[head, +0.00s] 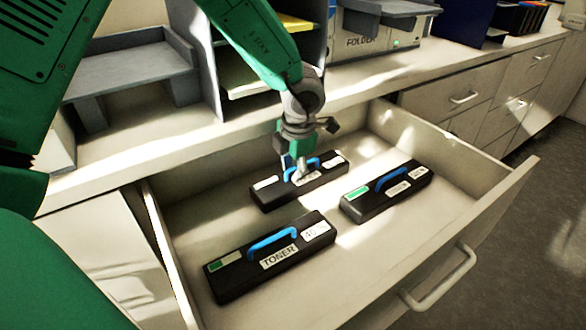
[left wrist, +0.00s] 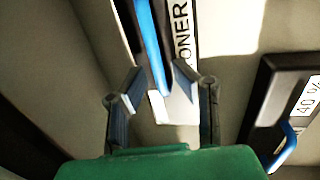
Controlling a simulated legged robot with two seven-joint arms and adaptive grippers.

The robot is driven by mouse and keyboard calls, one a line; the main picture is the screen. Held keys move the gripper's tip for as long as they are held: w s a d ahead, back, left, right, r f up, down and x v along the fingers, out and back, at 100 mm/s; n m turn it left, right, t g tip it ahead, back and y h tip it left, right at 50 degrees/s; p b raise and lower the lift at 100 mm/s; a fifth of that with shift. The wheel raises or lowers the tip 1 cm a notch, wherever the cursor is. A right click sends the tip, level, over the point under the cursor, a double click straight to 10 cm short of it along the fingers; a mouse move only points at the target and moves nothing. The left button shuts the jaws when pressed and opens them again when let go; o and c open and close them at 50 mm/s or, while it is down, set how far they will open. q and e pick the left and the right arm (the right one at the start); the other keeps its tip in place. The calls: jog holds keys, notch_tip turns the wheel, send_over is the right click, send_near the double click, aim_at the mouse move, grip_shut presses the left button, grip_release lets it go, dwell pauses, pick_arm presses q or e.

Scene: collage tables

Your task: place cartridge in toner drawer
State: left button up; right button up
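Three black toner cartridges with blue handles lie in the open drawer (head: 375,254). One is at the back (head: 325,178), one at the right (head: 362,207) and one at the front left (head: 226,283). My left gripper (head: 301,172) is down at the back cartridge and hides part of its handle and label. In the left wrist view my gripper's fingers (left wrist: 158,70) are spread, with gaps to either side of a blue handle (left wrist: 148,35). A label ending in "ONER" (left wrist: 181,20) shows beside that handle. My right gripper is not in view.
Another cartridge (left wrist: 262,98) shows at the right of the left wrist view. The drawer's front right is bare.

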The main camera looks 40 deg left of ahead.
aim_at(296, 183)
pick_arm(q)
notch_tip(296, 183, up, 11)
jog(key=s+d+p, duration=0.1)
jog(key=p, duration=0.1)
jog(key=shift+d, duration=0.4)
jog(key=shift+s+r, duration=0.1)
